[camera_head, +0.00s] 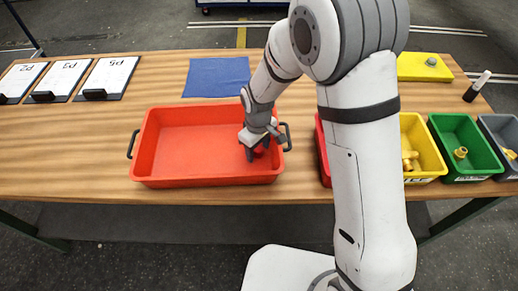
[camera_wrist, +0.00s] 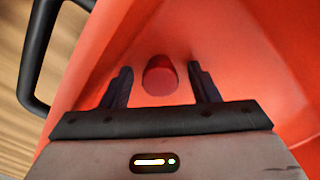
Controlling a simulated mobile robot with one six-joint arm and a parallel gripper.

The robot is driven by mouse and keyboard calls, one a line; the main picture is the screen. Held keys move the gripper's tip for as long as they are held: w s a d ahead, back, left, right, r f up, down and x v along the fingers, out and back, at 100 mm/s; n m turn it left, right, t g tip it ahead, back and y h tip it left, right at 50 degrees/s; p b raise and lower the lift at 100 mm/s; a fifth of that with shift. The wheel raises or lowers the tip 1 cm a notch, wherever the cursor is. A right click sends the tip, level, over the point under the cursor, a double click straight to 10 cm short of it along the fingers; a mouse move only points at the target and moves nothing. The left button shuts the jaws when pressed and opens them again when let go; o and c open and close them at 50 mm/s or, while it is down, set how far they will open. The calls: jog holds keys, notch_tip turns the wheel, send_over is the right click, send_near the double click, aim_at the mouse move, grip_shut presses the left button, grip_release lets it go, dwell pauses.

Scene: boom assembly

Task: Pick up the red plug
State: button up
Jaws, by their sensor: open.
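The red plug (camera_wrist: 160,76) is a small dark red cylinder lying or standing in the red-orange tray (camera_head: 190,172), near the tray's right end. In the wrist view it shows between and slightly beyond the two black fingertips of my gripper (camera_wrist: 162,78). The fingers are apart, with a gap on each side of the plug. In the head view my gripper (camera_head: 251,153) reaches down into the right part of the tray, and the plug is mostly hidden behind it. The tray wall and its black handle (camera_wrist: 38,50) show in the wrist view.
The rest of the tray is empty. Right of it stand a red bin (camera_head: 323,160), partly hidden by my arm, a yellow bin (camera_head: 428,155), a green bin (camera_head: 470,145) and a grey bin (camera_head: 495,135). A blue cloth (camera_head: 216,77) lies behind. Clipboards (camera_head: 106,77) lie at left.

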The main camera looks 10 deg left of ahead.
jog(key=shift+c, duration=0.5)
jog(key=c, duration=0.9)
jog(key=shift+c, duration=0.2)
